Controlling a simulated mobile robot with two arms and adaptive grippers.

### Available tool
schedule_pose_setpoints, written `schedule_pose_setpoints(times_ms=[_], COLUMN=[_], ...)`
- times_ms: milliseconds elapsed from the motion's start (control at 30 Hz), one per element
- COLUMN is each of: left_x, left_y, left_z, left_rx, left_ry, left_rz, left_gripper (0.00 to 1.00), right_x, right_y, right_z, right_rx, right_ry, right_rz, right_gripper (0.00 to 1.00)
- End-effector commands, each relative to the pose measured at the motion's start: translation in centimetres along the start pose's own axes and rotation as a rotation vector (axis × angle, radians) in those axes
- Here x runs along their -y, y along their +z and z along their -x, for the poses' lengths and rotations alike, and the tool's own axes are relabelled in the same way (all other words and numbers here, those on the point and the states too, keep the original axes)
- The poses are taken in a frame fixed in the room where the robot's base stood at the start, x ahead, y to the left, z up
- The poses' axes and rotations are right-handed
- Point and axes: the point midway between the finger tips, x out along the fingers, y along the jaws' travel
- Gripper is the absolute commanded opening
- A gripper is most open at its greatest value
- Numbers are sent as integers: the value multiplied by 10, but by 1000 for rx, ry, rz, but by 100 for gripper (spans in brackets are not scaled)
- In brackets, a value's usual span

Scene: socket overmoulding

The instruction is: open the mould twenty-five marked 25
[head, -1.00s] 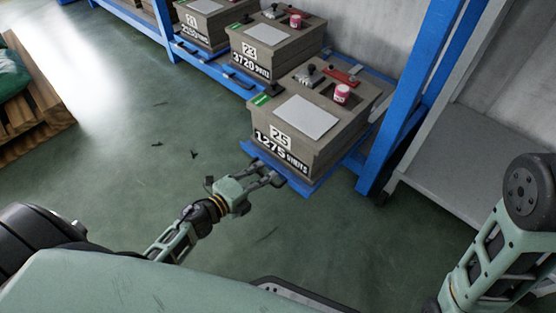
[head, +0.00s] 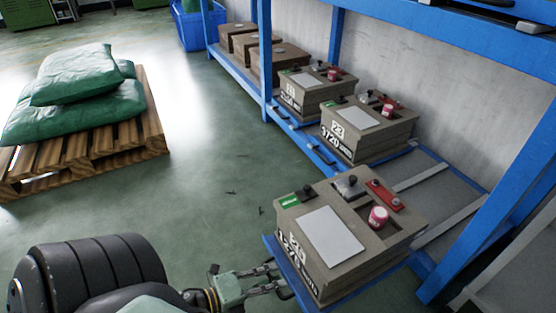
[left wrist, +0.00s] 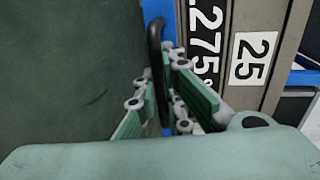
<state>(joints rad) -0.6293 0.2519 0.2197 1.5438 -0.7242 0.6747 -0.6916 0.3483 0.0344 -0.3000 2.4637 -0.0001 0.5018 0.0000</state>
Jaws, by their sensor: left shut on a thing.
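The mould twenty-five (head: 262,205) is a grey-brown block with a pale plate, a pink-red cup-like part, a red bar and dark knobs on top. It shows at lower middle of the head view, and its 25 label (left wrist: 250,58) is clear in the left wrist view. It rests on a blue tray (head: 271,250). My left gripper (head: 281,279) is at the tray's front side. In the left wrist view, its fingers (left wrist: 163,98) are shut on a black handle (left wrist: 154,45). My right gripper is out of view.
Mould 23 (head: 350,145) and other moulds stand in the blue rack (head: 263,55) behind. Grey rails (head: 420,178) show at the rack. A wooden pallet (head: 90,155) with green sacks (head: 75,105) is at left. Green floor between is clear.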

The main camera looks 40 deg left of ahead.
Motion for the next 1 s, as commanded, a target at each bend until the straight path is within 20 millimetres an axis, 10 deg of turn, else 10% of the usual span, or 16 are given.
schedule_pose_setpoints(times_ms=[733,1000], left_x=[0,-2], left_y=[1,0], left_z=[1,39], left_rx=[2,2], left_ry=[1,6], left_rz=[0,2], left_gripper=[17,17], right_x=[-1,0], right_y=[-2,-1], right_z=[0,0], right_rx=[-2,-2], right_ry=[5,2], right_rz=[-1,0], right_gripper=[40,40])
